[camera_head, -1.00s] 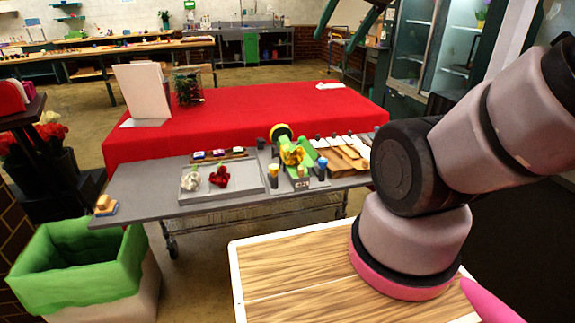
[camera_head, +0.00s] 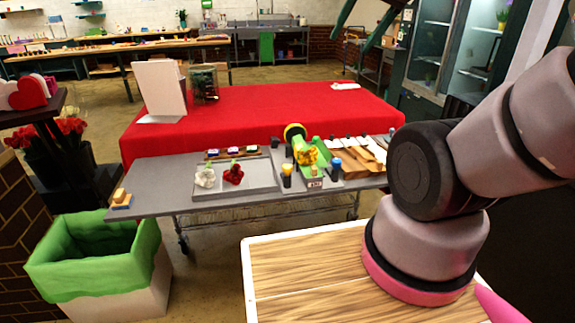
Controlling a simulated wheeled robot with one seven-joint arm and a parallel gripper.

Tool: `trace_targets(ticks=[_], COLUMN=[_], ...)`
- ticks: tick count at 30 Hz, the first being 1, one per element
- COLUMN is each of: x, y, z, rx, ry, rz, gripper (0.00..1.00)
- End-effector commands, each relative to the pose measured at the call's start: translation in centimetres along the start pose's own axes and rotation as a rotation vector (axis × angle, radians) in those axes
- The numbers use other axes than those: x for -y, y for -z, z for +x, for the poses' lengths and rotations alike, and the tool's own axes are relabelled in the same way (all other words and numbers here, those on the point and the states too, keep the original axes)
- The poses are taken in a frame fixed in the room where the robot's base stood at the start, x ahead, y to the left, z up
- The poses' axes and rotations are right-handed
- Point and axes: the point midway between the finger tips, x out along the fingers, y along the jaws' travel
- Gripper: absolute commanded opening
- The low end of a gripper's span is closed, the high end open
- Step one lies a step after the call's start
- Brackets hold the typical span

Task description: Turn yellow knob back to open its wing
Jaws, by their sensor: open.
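A green wing device (camera_head: 322,161) stands on the right half of the grey table, with a yellow bunch (camera_head: 305,152) in its middle. A small yellow knob (camera_head: 287,169) on a dark post is at its front left. A blue knob (camera_head: 336,164) is at its front right. The parts are small, so I cannot tell how far each wing is open. My arm fills the right side, but my gripper is outside the picture, and nothing of mine touches the device.
A grey tray (camera_head: 210,190) with a white and a red flower lies left of the device. Wooden-handled tools (camera_head: 352,163) lie right of it. The red table (camera_head: 250,110) stands behind. A green-lined bin (camera_head: 95,265) is front left. Floor shows between the bin and my wooden top.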

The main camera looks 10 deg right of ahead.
Motion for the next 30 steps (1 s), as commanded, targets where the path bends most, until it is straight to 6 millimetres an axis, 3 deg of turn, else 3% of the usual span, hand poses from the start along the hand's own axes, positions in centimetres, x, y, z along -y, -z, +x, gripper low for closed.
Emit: trace_targets(ticks=[5,14,24,30], x=[0.9,2.8,3.4,2.9], y=[1.8,3.9,1.3,-0.8], z=[3.6,14.3,28.4,33.6], rx=[0.092,0.266,0.382,0.399], ry=[-0.032,-0.163,-0.382,-0.471], rz=[0.074,0.244,0.386,0.425], gripper=[0.69,0.69,0.69,0.69])
